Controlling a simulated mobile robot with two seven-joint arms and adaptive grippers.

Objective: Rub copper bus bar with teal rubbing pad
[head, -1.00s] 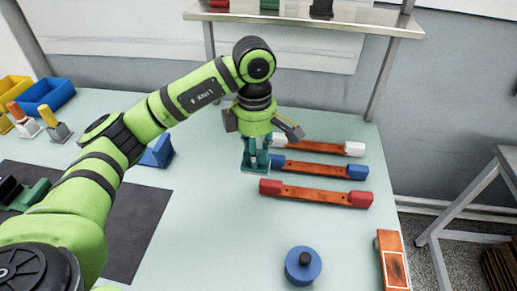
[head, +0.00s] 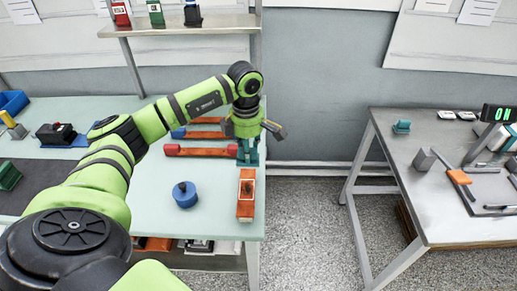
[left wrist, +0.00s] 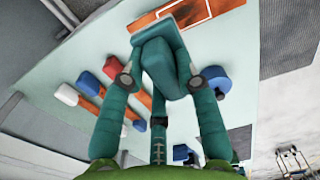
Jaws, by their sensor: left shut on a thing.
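My left gripper (head: 247,152) is shut on a teal rubbing pad, which shows best in the left wrist view (left wrist: 165,62). It is above the table's right edge, near the right end of the copper bars. A copper bar with red ends (head: 200,151) lies nearest. Behind it lie a bar with blue ends (head: 202,135) and another copper bar (head: 208,120), both partly hidden by my arm. An orange-copper plate with an outlined rectangle (head: 246,205) lies at the front right. The pad appears above or just behind its far end; contact cannot be told. My right gripper is not in view.
A blue round knobbed block (head: 185,195) stands left of the plate. A shelf (head: 190,25) spans the back. A second table (head: 440,210) at the right holds a small teal block (head: 402,126) and tools. Bare floor (head: 310,220) separates the tables.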

